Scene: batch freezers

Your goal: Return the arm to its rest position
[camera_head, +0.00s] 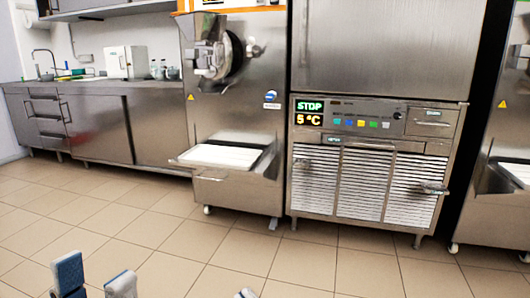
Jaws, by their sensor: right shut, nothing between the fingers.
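My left gripper (95,281) shows at the bottom left edge. Its two fingers, with blue and white pads, stand apart with floor visible between them and nothing held. Only a small light tip of my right gripper (245,293) shows at the bottom edge, right of the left gripper. It is shut with nothing in it, and the rest of it and both arms are out of frame. Both grippers appear in front of the tiled floor, apart from the machines.
A batch freezer (233,115) with a white tray (222,156) stands ahead. Right of it is a steel unit (368,165) with a panel reading STOP and 5 °C. Another machine (508,130) is at the right edge. A steel counter (100,125) is at left. The tiled floor (170,235) is clear.

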